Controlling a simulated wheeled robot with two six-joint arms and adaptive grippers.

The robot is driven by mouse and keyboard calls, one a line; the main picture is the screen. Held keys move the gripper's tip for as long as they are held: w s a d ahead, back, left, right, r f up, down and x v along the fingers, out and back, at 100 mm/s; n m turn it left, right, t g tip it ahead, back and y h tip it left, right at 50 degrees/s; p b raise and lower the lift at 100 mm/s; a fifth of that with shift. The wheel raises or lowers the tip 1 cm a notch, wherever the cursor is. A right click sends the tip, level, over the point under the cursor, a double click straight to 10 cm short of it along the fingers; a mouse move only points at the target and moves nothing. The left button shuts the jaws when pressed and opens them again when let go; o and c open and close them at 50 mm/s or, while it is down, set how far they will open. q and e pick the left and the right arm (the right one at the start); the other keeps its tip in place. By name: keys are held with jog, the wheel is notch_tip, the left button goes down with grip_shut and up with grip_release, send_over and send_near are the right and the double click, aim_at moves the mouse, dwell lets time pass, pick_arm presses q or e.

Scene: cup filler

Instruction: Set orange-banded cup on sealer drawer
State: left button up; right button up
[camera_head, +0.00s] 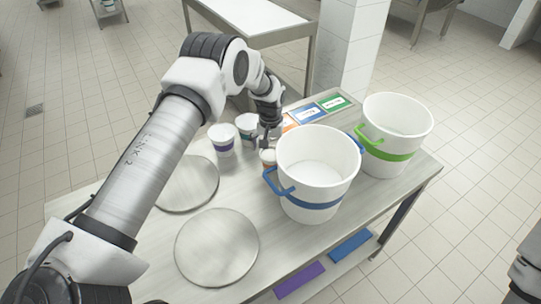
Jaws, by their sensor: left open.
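A small white cup (268,157), its band only partly visible, stands on the table beside the blue-banded bucket, which hides part of it. My left gripper (268,136) is just above this cup, pointing down, open. A cup with a purple band (223,140) stands to the left of the gripper, and another white cup (246,126) with a dark teal band stands behind it. I cannot make out a sealer drawer. My right gripper is not in view.
A large white bucket with a blue band (318,172) stands close right of the gripper, and a green-banded bucket (396,134) is beyond it. Two round metal discs (217,246) lie on the table front left. Coloured label cards (308,113) lie at the back.

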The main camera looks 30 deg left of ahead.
pick_arm(q)
jog(key=shift+w+f, duration=0.15)
jog(key=shift+f, duration=0.55)
jog(key=shift+r, duration=0.15)
jog(key=c, duration=1.4)
